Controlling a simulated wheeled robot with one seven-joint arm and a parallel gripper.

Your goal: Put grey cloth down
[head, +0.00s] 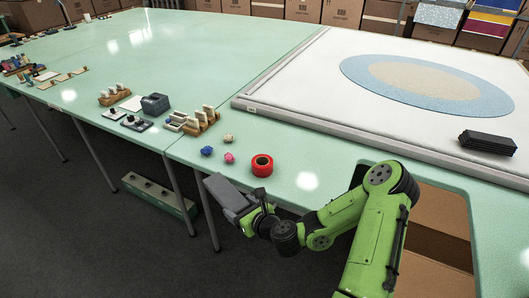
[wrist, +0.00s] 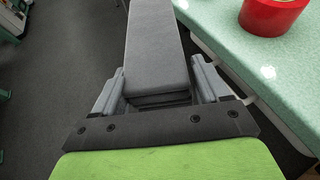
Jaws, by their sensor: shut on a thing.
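The grey cloth (wrist: 155,48) is a folded, flat grey strip held between the two fingers of my gripper (wrist: 160,95) in the wrist view. In the head view the cloth (head: 228,194) sticks out from my gripper (head: 250,212), just off the front edge of the green table (head: 290,188). Dark floor lies under the cloth in the wrist view. My gripper is shut on its near end.
A red tape roll (head: 262,165) stands on the table close by, also in the wrist view (wrist: 272,14). Small blue (head: 206,151) and pink (head: 229,158) balls lie left of it. A white framed panel (head: 340,105) with a blue oval fills the back right.

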